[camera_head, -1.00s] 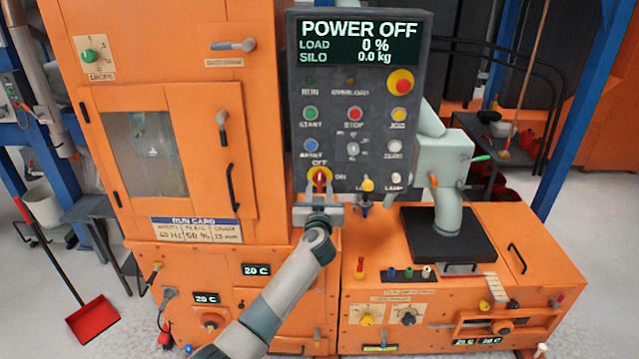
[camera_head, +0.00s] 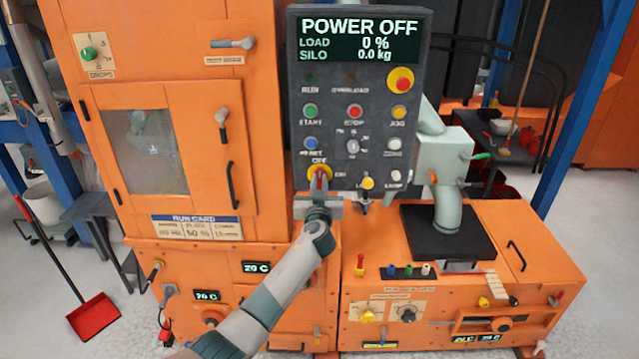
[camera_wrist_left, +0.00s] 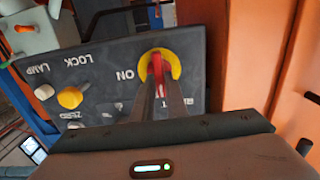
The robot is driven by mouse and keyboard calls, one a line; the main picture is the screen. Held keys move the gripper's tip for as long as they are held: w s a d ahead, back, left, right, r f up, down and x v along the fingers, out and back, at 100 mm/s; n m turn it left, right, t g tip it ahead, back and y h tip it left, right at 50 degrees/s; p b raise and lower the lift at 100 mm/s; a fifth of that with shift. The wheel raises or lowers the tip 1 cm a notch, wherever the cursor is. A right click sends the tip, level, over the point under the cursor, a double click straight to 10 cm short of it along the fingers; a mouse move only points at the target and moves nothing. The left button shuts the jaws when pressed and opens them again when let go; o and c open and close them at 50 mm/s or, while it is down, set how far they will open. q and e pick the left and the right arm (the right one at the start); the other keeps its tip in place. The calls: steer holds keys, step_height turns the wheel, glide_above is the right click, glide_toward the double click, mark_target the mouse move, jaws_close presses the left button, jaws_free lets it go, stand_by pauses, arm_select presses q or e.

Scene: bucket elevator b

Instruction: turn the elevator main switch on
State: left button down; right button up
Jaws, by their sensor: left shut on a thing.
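The main switch is a yellow disc with a red handle (camera_head: 319,176), low on the dark control panel (camera_head: 330,240). OFF is marked above it and ON to its right. The handle stands about upright, towards OFF. The display (camera_head: 360,41) reads POWER OFF. My left gripper (camera_head: 319,190) is at the switch, shut on the red handle. In the left wrist view the gripper fingers (camera_wrist_left: 160,95) close on the red handle, in front of the yellow disc (camera_wrist_left: 172,60). The fingertips partly hide the handle. My right gripper is not in view.
A yellow lock knob (camera_head: 367,183) and a white lamp knob (camera_head: 393,177) sit just right of the switch. The orange cabinet (camera_head: 265,120) stands left of the panel. A lower orange unit (camera_head: 540,250) with a pale green pipe (camera_head: 447,208) is at the right.

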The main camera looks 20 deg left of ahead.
arm_select(q)
steer(key=shift+m, duration=0.3)
steer(key=m+b, duration=0.2)
steer(key=m, duration=0.1)
steer(key=shift+d+f, duration=0.15)
steer(key=m, duration=0.4)
steer(key=shift+d+m+b, duration=0.1)
steer(key=shift+m+b, duration=0.3)
steer(key=m, duration=0.6)
steer(key=m+p, duration=0.1)
steer(key=m, duration=0.2)
steer(key=shift+d+f+m, duration=0.15)
steer(key=shift+f+m, duration=0.15)
steer(key=c, duration=1.8)
jaws_free()
steer(key=shift+o, duration=0.2)
